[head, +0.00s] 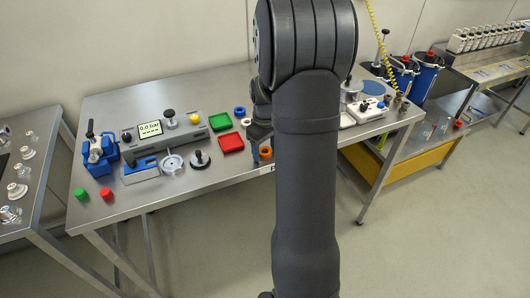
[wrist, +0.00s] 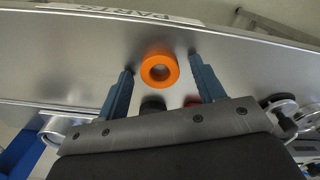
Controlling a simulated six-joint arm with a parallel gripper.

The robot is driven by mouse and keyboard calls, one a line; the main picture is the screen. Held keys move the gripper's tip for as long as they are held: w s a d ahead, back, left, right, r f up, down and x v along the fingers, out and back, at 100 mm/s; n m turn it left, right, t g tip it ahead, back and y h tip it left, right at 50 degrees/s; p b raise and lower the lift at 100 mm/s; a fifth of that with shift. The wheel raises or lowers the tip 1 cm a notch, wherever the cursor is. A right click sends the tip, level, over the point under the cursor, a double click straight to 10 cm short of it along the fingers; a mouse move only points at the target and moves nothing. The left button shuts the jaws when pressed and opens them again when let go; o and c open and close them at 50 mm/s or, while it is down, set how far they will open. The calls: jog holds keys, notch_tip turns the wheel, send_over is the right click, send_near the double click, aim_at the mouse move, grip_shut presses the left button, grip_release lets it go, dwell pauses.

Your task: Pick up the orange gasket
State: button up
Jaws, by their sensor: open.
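The orange gasket (wrist: 159,57) is a ring lying flat on the steel table, near the edge with the label strip in the wrist view. In the head view the orange gasket (head: 265,153) shows near the table's front edge, just left of my arm. My gripper (wrist: 161,72) is open. Its two blue fingers stand one to the left and one to the right of the gasket, apart from it. In the head view my gripper (head: 259,132) is partly hidden behind my arm, beside the gasket.
A red tray (head: 231,142) and a green tray (head: 220,121) lie left of my gripper. A blue ring (head: 240,112) and a pale ring (head: 246,122) lie behind. A grey gauge unit (head: 165,131) stands further left. The table's front edge (head: 215,184) is close to the gasket.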

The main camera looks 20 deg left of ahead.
jog(key=c, duration=1)
jog(key=shift+c, duration=0.2)
